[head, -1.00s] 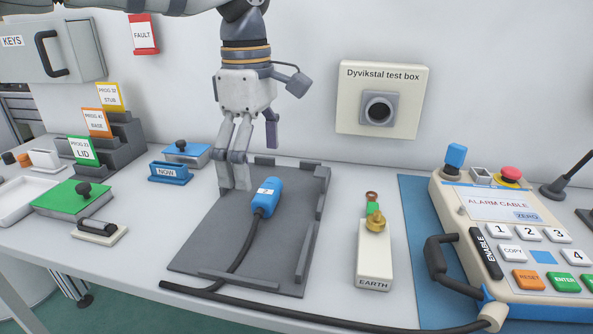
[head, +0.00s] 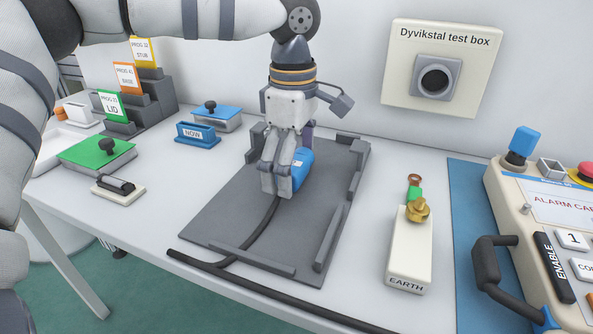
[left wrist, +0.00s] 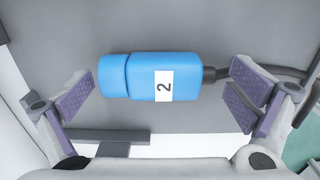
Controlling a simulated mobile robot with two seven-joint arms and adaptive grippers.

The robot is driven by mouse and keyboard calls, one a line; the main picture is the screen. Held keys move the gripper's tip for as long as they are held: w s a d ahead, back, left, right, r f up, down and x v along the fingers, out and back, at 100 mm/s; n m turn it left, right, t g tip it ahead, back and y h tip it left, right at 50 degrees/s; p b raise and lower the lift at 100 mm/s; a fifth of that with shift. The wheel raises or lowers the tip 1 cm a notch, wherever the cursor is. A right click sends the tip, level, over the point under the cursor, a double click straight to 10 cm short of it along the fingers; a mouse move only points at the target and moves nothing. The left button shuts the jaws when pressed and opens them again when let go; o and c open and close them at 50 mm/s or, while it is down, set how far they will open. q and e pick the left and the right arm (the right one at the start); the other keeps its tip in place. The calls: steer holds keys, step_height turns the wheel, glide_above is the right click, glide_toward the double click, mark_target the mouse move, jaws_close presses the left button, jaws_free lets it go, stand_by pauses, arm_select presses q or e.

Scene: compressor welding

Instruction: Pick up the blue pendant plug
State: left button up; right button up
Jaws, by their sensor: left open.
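The blue pendant plug (head: 303,167), with a white label reading 2, lies on the grey tray (head: 225,215). My left gripper (head: 281,178) is open over it, fingers pointing down, and hides part of the plug in the head view. In the left wrist view the plug (left wrist: 165,78) lies lengthwise between the two spread finger pads, with a gap at its left end. Its black cable leaves the right end, close beside the right finger. My right gripper is not in view.
The tray has raised dark edge blocks (head: 330,238). The black cable (head: 262,225) runs across the tray to the front. The EARTH block (head: 410,255) and the pendant (head: 545,210) stand to the right. The NOW holder (head: 198,136) and green lid block (head: 97,153) are to the left.

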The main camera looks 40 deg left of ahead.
mark_target(294, 161)
arm_select(q)
steer(key=shift+r, duration=0.1)
steer(key=c, duration=1.2)
step_height(294, 161, up, 4)
steer(key=shift+f+p, duration=0.25)
steer(key=shift+p, duration=0.05)
steer(key=s+d+r+p, duration=0.1)
steer(key=s+d+r, duration=0.1)
steer(key=s+r, duration=0.1)
steer(key=s+d+r+p, duration=0.2)
steer(key=s+r, duration=0.1)
steer(key=s, duration=0.2)
steer(key=s+d+r+p, duration=0.2)
steer(key=s+r, duration=0.1)
steer(key=s, duration=0.1)
steer(key=shift+s+r, duration=0.25)
steer(key=shift+s, duration=0.1)
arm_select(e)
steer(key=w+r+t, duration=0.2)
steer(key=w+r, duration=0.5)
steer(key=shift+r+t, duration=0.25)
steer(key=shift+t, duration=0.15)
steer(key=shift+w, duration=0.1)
